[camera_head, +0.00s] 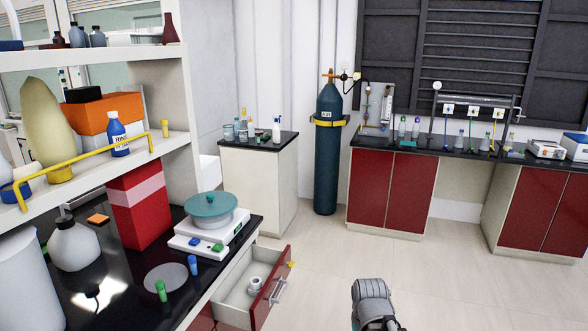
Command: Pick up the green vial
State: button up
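The green vial (160,291) stands upright on the black bench top at the lower left, close to the bench's front edge. A blue vial (192,265) stands a little behind it and to its right. A grey part of my arm shows at the bottom edge, over the floor and well to the right of the vial. No gripper fingers can be made out, so whether my gripper is open or shut does not show. Nothing touches the green vial.
A round grey disc (166,277) lies beside the vials. A balance (205,238) with a teal-lidded dish stands behind them. An open drawer (262,287) juts out below the bench to the right. A white bottle (73,245) stands left. The floor at centre right is clear.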

aim_at(160, 285)
jog(key=u, duration=1.35)
